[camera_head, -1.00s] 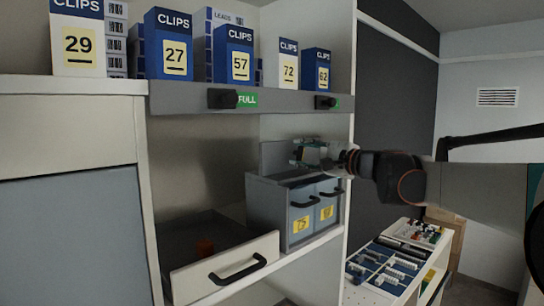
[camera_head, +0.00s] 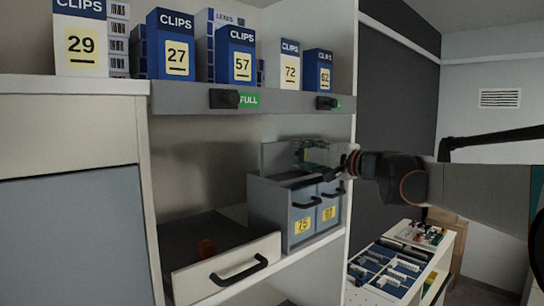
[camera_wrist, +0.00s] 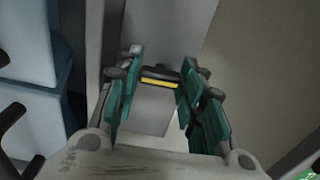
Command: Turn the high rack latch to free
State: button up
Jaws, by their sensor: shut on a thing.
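In the wrist view a black latch bar (camera_wrist: 160,75) with a yellow stripe lies crosswise between the teal finger pads of my gripper (camera_wrist: 152,88). The pads are on both sides of it, and my gripper is shut on it. A pale grey panel stands behind the bar. In the head view my gripper (camera_head: 312,155) is above the grey two-drawer unit, in front of a grey upright panel (camera_head: 274,157). The bar is hidden there by my fingers, so its angle cannot be told from that view.
Two black knobs (camera_head: 224,98) with green labels sit on the grey rail (camera_head: 190,97) above. Clips boxes (camera_head: 236,55) stand on the shelf. The grey drawer unit (camera_head: 279,215) is just below my gripper. An open drawer (camera_head: 226,272) juts out at lower left.

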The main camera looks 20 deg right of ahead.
jog(key=o, duration=1.1)
jog(key=shift+f, duration=0.1)
